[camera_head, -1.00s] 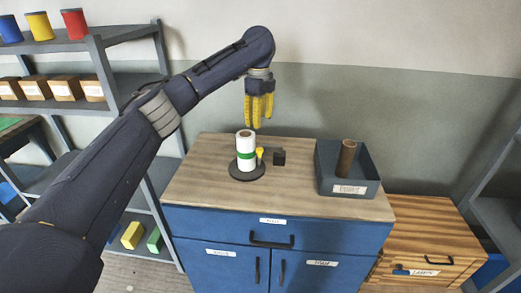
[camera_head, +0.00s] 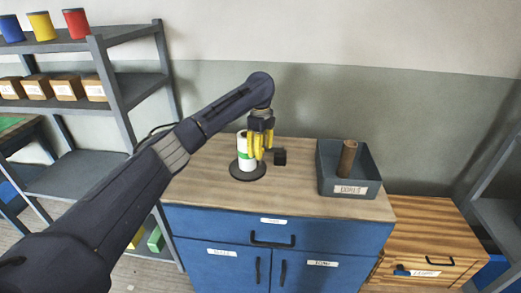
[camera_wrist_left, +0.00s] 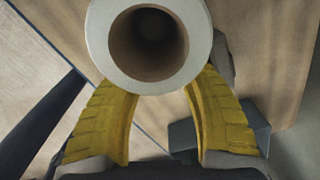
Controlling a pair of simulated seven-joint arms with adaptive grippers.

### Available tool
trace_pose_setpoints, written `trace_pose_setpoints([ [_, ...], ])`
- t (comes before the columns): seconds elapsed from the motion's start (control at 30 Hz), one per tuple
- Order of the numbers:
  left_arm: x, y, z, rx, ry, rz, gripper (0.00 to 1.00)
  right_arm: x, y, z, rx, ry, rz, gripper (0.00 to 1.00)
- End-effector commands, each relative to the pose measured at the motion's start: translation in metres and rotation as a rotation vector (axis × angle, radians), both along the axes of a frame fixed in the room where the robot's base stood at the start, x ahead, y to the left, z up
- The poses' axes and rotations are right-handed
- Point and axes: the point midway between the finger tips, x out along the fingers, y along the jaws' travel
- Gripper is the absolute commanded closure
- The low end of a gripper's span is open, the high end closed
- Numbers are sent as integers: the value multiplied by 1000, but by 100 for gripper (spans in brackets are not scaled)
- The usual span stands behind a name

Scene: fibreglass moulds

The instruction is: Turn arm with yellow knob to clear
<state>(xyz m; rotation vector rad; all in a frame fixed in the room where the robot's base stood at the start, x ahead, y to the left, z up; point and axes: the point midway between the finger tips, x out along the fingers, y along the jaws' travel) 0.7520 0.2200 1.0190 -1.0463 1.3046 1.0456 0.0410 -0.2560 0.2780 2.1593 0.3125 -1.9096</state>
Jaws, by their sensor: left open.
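A white roll with a green band (camera_head: 242,150) stands upright on a round dark base (camera_head: 247,174) on the cabinet top. A small dark block (camera_head: 280,157) sits just right of it. My left gripper (camera_head: 258,156) points down with yellow fingers, open, beside the roll's right side. The fingers hide the yellow knob and most of its arm in the head view. In the left wrist view, the roll's hollow end (camera_wrist_left: 150,80) fills the top centre, in front of the spread fingertips. I cannot make out the knob there. My right gripper is out of view.
The wooden cabinet top (camera_head: 200,185) is clear at front left. A dark grey bin (camera_head: 330,184) holding a brown tube (camera_head: 347,158) stands at the right. A shelf unit (camera_head: 124,90) with cans and boxes stands at the left.

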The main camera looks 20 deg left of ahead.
Motion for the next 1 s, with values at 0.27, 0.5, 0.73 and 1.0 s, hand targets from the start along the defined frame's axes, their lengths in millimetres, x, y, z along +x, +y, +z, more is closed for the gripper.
trace_pose_setpoints([
  [0.27,0,0,-1,0,0,0,53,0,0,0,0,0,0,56],
  [0.5,0,0,-1,0,1,0,76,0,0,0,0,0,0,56],
  [0.73,0,0,-1,0,1,0,100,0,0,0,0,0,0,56],
  [1.0,0,0,-1,0,1,0,100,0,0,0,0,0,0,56],
])
